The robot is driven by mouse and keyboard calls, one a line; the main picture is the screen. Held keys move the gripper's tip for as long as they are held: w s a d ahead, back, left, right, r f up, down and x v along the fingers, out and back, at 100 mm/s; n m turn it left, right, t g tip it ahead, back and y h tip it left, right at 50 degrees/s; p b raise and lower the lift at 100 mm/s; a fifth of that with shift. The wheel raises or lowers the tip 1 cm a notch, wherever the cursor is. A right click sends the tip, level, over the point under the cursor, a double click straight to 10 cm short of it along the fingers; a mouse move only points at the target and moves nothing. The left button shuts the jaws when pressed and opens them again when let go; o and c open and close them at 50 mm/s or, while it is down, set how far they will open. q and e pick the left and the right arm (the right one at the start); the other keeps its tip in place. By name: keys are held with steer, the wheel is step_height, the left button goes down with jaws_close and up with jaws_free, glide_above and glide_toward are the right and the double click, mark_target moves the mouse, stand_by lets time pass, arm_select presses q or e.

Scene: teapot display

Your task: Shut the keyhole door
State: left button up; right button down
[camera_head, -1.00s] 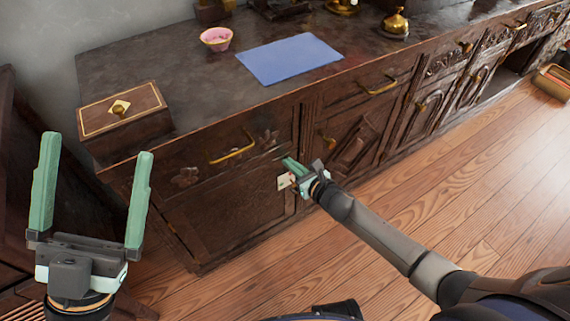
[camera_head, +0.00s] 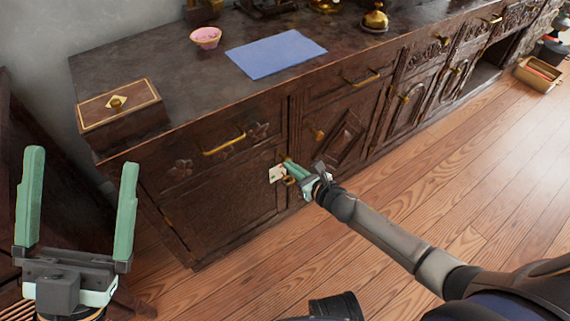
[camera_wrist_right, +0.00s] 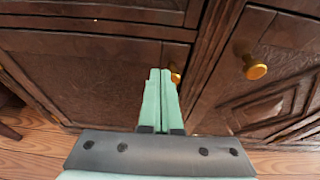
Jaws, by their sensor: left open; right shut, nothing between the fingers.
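The keyhole door (camera_head: 222,215) is the dark wooden door at the cabinet's lower left, below a drawer with a brass handle. It looks flush or nearly flush with the front; I cannot tell if a small gap is left. A pale keyhole plate (camera_head: 277,173) sits at its upper right edge. My right gripper (camera_head: 289,165) is shut and empty beside the plate, at the door's right edge. In the right wrist view its closed fingers (camera_wrist_right: 160,72) point at the door front (camera_wrist_right: 95,85), partly hiding a brass knob (camera_wrist_right: 175,75); contact is unclear. My left gripper (camera_head: 80,170) is open and empty, left of the cabinet.
A neighbouring door with a brass knob (camera_head: 318,134) is right of the keyhole door. On top stand a wooden box (camera_head: 118,108), a pink bowl (camera_head: 206,38), a blue mat (camera_head: 275,53) and a brass teapot (camera_head: 375,20).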

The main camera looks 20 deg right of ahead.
arm_select(q)
steer(key=shift+w+r+p, duration=0.1)
steer(key=shift+r+p, duration=1)
steer(key=shift+r, duration=0.55)
arm_select(e)
steer(key=v, duration=0.9)
steer(key=shift+w+a, duration=0.1)
